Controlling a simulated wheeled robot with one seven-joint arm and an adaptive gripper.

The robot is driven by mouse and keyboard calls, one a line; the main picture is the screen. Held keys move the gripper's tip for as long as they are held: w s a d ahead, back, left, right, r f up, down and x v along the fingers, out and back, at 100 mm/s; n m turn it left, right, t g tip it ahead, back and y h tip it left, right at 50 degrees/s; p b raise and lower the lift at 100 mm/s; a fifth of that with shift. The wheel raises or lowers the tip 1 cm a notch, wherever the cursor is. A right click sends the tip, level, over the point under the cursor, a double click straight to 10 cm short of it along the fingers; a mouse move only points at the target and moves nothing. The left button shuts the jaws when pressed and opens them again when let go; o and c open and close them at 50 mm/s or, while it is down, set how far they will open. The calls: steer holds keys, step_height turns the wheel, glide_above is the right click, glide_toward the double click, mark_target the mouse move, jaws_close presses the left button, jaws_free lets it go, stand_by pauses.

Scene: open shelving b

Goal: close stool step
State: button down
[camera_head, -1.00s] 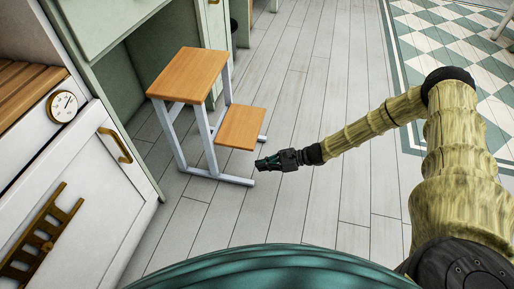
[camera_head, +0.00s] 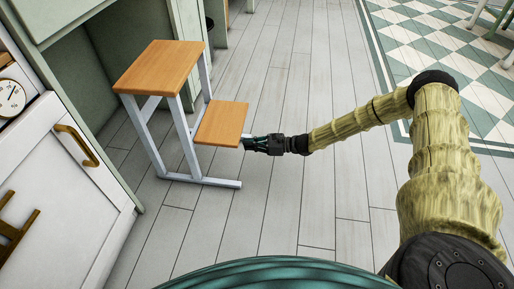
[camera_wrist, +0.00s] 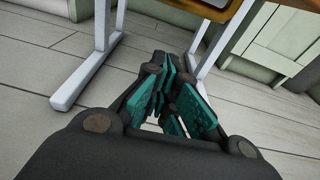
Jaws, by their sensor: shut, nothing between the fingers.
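The step stool has a wooden top seat (camera_head: 163,66) on a pale grey metal frame (camera_head: 186,137). Its lower wooden step (camera_head: 221,123) sticks out to the right, towards my arm. My gripper (camera_head: 247,142) is shut and empty, at the right front edge of the lower step; whether it touches cannot be told. In the wrist view my gripper's teal finger pads (camera_wrist: 172,103) are together, between two of the stool's legs (camera_wrist: 95,65). A strip of the step's wooden edge (camera_wrist: 198,5) shows above the fingers.
A white cabinet (camera_head: 62,170) with a brass handle and a dial stands at the left. The stool stands by an open green-grey cabinet bay (camera_head: 75,60). A checkered rug (camera_head: 450,60) lies at the right. The plank floor (camera_head: 290,200) between is clear.

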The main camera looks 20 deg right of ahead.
steer(key=shift+w+a+r+b, duration=0.45)
steer(key=shift+a+r+b, duration=0.35)
steer(key=shift+b, duration=0.2)
steer(key=shift+w+a+r+b, duration=0.45)
steer(key=shift+a+r+b, duration=0.2)
steer(key=shift+r+b, duration=0.3)
steer(key=shift+s+d+r+g+h+p, duration=0.1)
steer(key=shift+r+g+h+p, duration=0.3)
steer(key=shift+p, duration=0.6)
